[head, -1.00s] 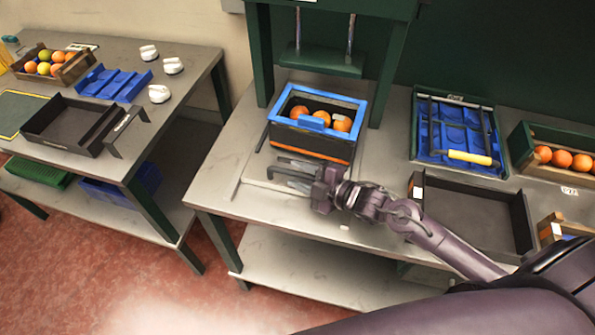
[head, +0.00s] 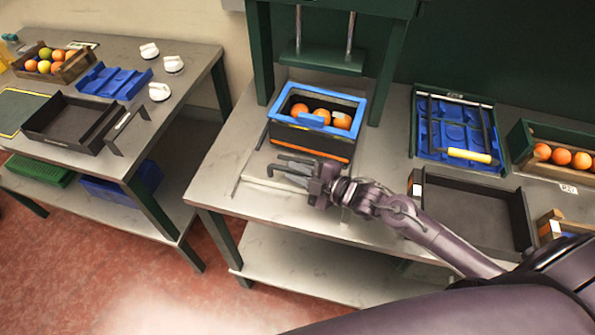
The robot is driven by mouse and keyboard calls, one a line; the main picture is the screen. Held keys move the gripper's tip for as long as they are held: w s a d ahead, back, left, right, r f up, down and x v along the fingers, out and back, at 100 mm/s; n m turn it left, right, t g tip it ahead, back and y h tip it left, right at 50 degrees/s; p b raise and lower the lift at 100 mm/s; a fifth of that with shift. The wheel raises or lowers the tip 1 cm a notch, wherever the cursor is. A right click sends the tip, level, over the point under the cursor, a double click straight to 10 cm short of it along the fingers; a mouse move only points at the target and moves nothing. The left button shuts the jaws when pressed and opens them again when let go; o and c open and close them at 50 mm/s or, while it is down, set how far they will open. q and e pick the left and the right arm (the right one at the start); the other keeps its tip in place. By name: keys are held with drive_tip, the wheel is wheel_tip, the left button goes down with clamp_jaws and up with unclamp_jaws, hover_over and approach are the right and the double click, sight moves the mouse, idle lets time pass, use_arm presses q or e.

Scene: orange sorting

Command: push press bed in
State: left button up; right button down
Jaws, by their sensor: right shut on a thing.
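The press (head: 318,60) is a dark green frame with a plate hanging on two rods at the back of the right bench. The press bed (head: 258,189) is a pale flat slide in front of it, partly hidden by my right gripper. A dark crate with a blue rim (head: 285,97) holds several oranges and stands on the bed, in front of and below the plate. My right gripper (head: 280,170) is low over the front of the bed, shut on what seems to be the bed's handle, which its fingers mostly hide. My left gripper is out of view.
A blue insert in a green crate (head: 421,135) with a yellow-handled bar, a black tray (head: 478,213) and an orange crate (head: 519,145) stand to the right. The left table (head: 160,121) holds a fruit crate, a black tray and white items.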

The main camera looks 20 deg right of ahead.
drive_tip(key=shift+w+d+f+b, duration=0.1)
drive_tip(key=shift+w+d+b, duration=0.25)
drive_tip(key=shift+w+b, duration=0.1)
drive_tip(key=w+d+b, duration=0.3)
drive_tip(key=w, duration=0.1)
drive_tip(key=w+d+b, duration=0.3)
drive_tip(key=w, duration=0.1)
drive_tip(key=w+d+b, duration=0.2)
drive_tip(key=w+b, duration=0.1)
drive_tip(key=w, duration=0.2)
drive_tip(key=shift+d+f+b, duration=0.1)
drive_tip(key=shift+d+b, duration=0.2)
drive_tip(key=shift+d, duration=0.1)
drive_tip(key=shift+w+d, duration=0.15)
drive_tip(key=shift+w, duration=0.1)
drive_tip(key=shift+d+r, duration=0.1)
drive_tip(key=shift+r, duration=0.15)
drive_tip(key=c, duration=1.8)
unclamp_jaws()
drive_tip(key=shift+w, duration=0.1)
drive_tip(key=o, duration=0.4)
drive_tip(key=shift+w+d+f, duration=0.1)
drive_tip(key=shift+w+f, duration=0.05)
drive_tip(key=shift+w, duration=0.05)
drive_tip(key=shift+s, duration=0.1)
drive_tip(key=shift+s, duration=0.1)
